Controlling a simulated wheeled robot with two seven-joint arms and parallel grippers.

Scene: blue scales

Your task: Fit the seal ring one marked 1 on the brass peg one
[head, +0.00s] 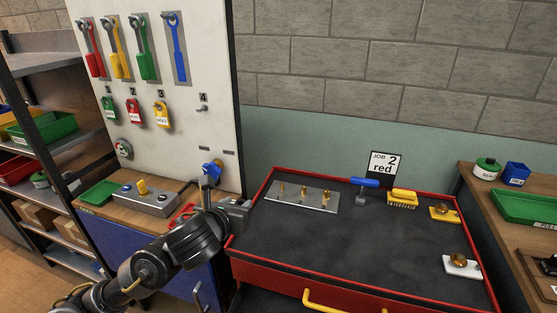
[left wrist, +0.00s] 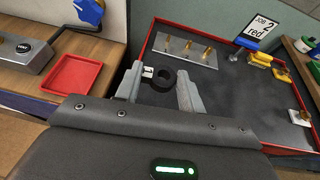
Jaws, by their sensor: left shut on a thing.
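My left gripper (head: 243,204) is over the left edge of the red-rimmed bench top (head: 350,240). In the left wrist view its fingers (left wrist: 160,90) are shut on a black seal ring (left wrist: 163,81) with a small white tag (left wrist: 148,72); the mark on it is too small to read surely. The ring is hidden in the head view. A grey plate (head: 312,205) with three brass pegs (head: 303,192) lies at the back left of the bench top, apart from the ring. The pegs also show in the left wrist view (left wrist: 188,46). I cannot tell which is peg one. My right gripper is not in view.
A blue-handled tool (head: 364,183), a yellow brush (head: 402,198), and yellow (head: 440,213) and white (head: 455,267) blocks with brass knobs stand to the right. A red tray (left wrist: 82,80) and grey box (head: 145,200) lie left. The middle of the bench top is clear.

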